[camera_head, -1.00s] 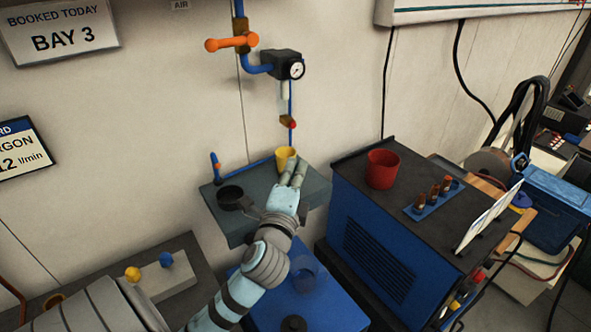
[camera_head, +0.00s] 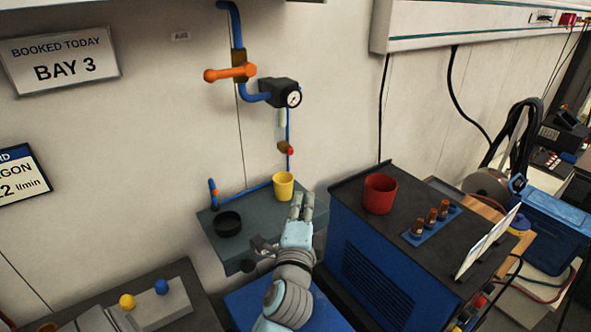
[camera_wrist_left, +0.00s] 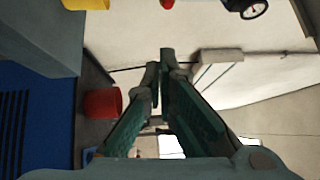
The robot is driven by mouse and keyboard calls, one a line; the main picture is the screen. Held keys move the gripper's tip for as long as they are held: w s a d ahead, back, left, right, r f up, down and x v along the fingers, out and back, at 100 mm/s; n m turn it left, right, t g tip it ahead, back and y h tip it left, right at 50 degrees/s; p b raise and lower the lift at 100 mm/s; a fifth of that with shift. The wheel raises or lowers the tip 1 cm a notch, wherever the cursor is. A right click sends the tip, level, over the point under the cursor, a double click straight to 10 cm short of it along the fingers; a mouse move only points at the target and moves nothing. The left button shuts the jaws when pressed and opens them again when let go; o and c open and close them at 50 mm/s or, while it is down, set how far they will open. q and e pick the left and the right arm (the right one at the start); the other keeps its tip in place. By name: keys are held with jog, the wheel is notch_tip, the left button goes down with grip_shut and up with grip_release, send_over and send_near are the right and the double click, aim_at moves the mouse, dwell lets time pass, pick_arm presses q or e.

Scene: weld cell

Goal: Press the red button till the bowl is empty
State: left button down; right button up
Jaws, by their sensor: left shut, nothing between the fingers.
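The small red button (camera_head: 291,151) sits on a brass fitting on the blue wall pipe, below the gauge. A red part shows at the top edge of the left wrist view (camera_wrist_left: 167,4). A black bowl (camera_head: 227,225) stands on the grey shelf (camera_head: 258,222), to the left of a yellow cup (camera_head: 283,186). The bowl's inside is dark and I cannot tell what it holds. My left gripper (camera_head: 302,202) is shut and empty, at the shelf's right side, below and right of the cup and apart from the button. My right gripper is out of view.
A blue cabinet (camera_head: 385,270) stands right of the shelf, with a red cup (camera_head: 380,194) and a small blue rack (camera_head: 430,224) on top. An orange valve handle (camera_head: 230,73) and a gauge (camera_head: 292,97) stick out above the button.

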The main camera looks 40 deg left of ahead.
pick_arm(q)
jog(key=s+a+p+x, duration=0.1)
jog(key=a+x, duration=0.1)
jog(key=x, duration=1.1)
jog(key=shift+s+r+m, duration=0.2)
jog(key=shift+r+m, duration=0.1)
jog(key=shift+m, duration=0.1)
jog(key=shift+a, duration=0.1)
jog(key=d+r+v, duration=0.1)
jog(key=v, duration=1)
jog(key=shift+w+d+f, duration=0.15)
jog(key=shift+d+f, duration=0.2)
jog(key=shift+f, duration=0.15)
